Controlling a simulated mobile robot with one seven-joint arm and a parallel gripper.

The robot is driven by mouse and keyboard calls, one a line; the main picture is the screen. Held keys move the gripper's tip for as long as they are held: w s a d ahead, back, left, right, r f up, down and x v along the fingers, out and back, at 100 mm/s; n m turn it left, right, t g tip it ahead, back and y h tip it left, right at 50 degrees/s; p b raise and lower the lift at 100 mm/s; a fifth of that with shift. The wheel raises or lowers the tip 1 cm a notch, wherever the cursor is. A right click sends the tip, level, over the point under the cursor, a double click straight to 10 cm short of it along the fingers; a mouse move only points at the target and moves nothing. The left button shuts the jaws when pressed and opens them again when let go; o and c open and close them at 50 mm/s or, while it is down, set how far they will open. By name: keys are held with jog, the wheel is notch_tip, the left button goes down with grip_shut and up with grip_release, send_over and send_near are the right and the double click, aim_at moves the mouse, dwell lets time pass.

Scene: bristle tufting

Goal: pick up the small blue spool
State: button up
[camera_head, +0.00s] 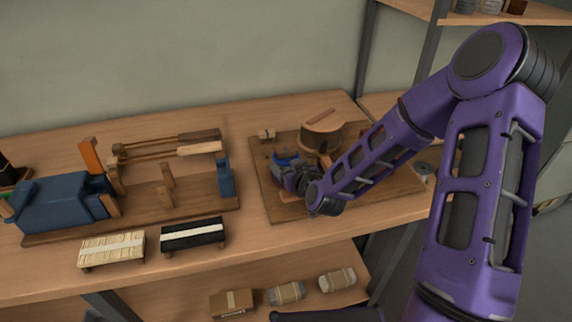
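A small blue thing (286,157), likely the blue spool, shows over a wooden board (262,187) at the right part of the bench. My gripper (283,169) is right at it, just in front of it in the picture. My purple arm comes in from the right, and its wrist and gripper hide part of the blue thing and of the board. The fingers are too small and dark to tell whether they are open or shut, or whether they touch the blue thing.
A round wooden drum (321,135) stands on the board close behind the gripper. A wooden jig with a dark blue machine (62,203) fills the left of the bench. A pale bristle bundle (112,249) and a black one (193,234) lie near the front edge.

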grip_shut()
jog(key=shift+r, duration=0.1)
